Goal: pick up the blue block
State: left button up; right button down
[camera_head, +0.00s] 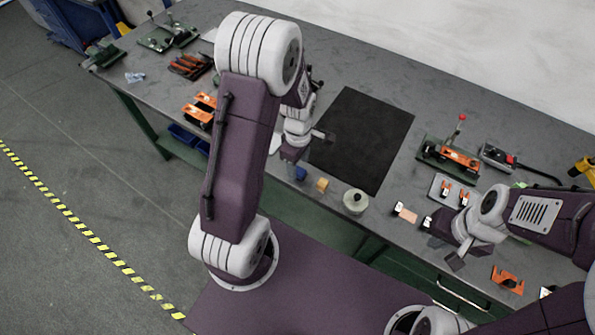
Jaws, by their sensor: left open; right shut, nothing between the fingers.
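The blue block (300,173) is small and sits near the front edge of the grey table, just left of a small yellow block (321,185). My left gripper (305,147) is open and hangs close to the blue block, slightly behind it in the picture. I see no contact with the block, and its height above the table is hard to judge. My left arm hides part of the table left of it. My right gripper (442,243) is shut and empty over the right part of the table.
A black mat (365,140) lies behind the blocks. A pale round container (355,201) stands right of the yellow block. A small copper-coloured piece (405,212) lies near my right gripper. Orange-and-black tools (460,157) and clamps crowd the right side.

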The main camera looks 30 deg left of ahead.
aim_at(299, 170)
pick_arm(q)
notch_tip(299, 170, down, 3)
jog(key=shift+w, duration=0.15)
grip_shut()
jog(key=shift+r, duration=0.15)
jog(key=shift+r, duration=0.3)
jog(key=r, duration=0.2)
jog(key=d+r, duration=0.1)
jog(key=r, duration=0.1)
jog(key=shift+d, duration=0.1)
jog(key=d+r, duration=0.6)
jog(key=d, duration=0.4)
jog(key=shift+d+r, duration=0.15)
jog(key=shift+d, duration=0.15)
